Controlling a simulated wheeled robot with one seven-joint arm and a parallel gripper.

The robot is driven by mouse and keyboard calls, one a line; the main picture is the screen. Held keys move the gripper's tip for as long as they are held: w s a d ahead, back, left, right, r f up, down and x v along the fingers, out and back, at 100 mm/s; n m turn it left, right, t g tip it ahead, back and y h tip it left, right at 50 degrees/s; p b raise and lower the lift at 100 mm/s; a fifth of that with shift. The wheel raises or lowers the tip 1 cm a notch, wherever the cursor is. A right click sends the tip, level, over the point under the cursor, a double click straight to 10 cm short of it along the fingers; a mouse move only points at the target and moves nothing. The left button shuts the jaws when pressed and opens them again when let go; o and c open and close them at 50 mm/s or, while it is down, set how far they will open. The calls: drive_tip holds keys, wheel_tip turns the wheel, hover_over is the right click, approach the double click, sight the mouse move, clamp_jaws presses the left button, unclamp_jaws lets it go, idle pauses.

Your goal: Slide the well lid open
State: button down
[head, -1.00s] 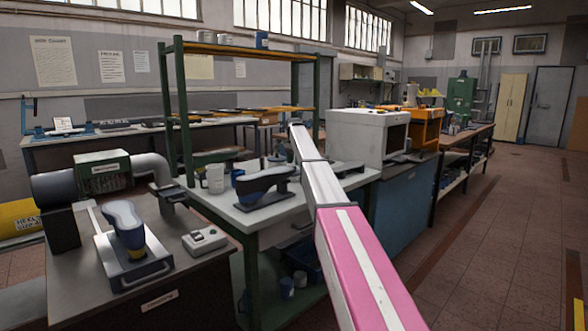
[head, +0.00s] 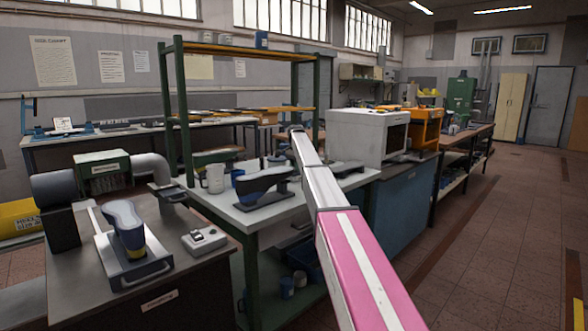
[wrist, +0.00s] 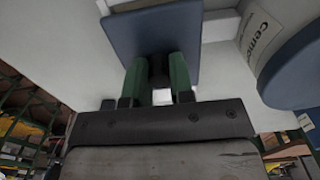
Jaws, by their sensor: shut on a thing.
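In the wrist view, a flat blue plate, which looks like the well lid (wrist: 152,28), lies against a pale surface. A small dark knob (wrist: 158,72) stands at its near edge. My gripper (wrist: 159,78) has its two green fingers closed on this knob, one on each side. The fingertips partly hide the knob and the edge of the plate. In the head view my pink and white arm reaches toward the workbench; the gripper and the lid cannot be made out there.
In the wrist view a white part with a "Cem..." label (wrist: 258,35) and a rounded blue part (wrist: 292,65) sit close on the right. In the head view a dark shoe last (head: 262,187) and a white mug (head: 214,177) stand on the bench, left of my arm.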

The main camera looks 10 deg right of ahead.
drive_tip(key=w+d, duration=0.1)
drive_tip(key=d, duration=0.1)
drive_tip(key=w+d, duration=0.3)
drive_tip(key=d, duration=0.1)
drive_tip(key=shift+w+d, duration=0.1)
drive_tip(key=shift+w, duration=0.2)
drive_tip(key=c, duration=1)
unclamp_jaws()
drive_tip(key=shift+d, duration=0.1)
drive_tip(key=shift+r, duration=0.1)
wheel_tip(320, 180, up, 11)
drive_tip(key=shift+f, duration=0.2)
